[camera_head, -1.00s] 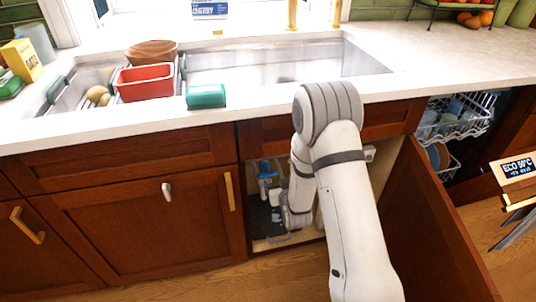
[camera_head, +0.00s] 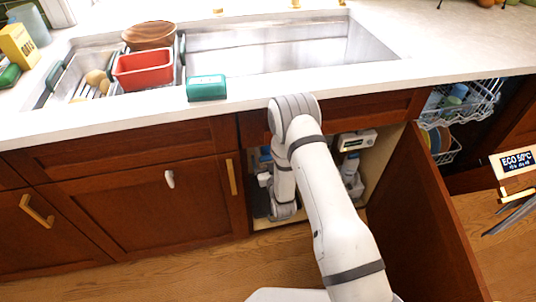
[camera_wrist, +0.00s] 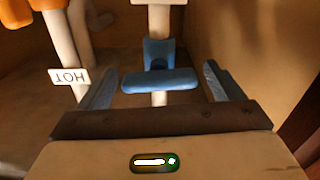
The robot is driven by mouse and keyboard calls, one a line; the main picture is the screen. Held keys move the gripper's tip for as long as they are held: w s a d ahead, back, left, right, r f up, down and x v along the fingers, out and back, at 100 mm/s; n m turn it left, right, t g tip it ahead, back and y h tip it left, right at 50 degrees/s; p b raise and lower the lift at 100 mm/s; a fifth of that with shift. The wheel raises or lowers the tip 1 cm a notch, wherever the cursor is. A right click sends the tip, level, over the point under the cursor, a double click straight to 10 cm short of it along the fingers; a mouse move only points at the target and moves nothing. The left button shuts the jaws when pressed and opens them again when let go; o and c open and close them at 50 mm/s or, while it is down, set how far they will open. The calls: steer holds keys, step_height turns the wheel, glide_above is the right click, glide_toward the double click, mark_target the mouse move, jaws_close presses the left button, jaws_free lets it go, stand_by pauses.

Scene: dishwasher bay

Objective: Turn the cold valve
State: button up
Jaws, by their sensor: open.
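The cold valve's blue handle (camera_wrist: 160,80) is a flat bar on a pale vertical pipe, upright in the middle of the wrist view. My gripper (camera_wrist: 160,68) is open, with one finger on each side of the blue handle. Clear gaps show between the handle and both fingers, so it is not gripped. In the head view, a small blue part (camera_head: 265,154) shows inside the open cabinet beside my arm; my fingers are not clearly visible there.
An orange handle (camera_wrist: 50,4) and a HOT tag (camera_wrist: 69,77) are on the pipe to the left. A cabinet wall (camera_wrist: 250,50) is close on the right. The open cabinet door (camera_head: 420,220) stands right of my arm. A white box (camera_head: 356,140) hangs inside.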

steer(key=shift+x, duration=1)
steer(key=shift+c, duration=0.2)
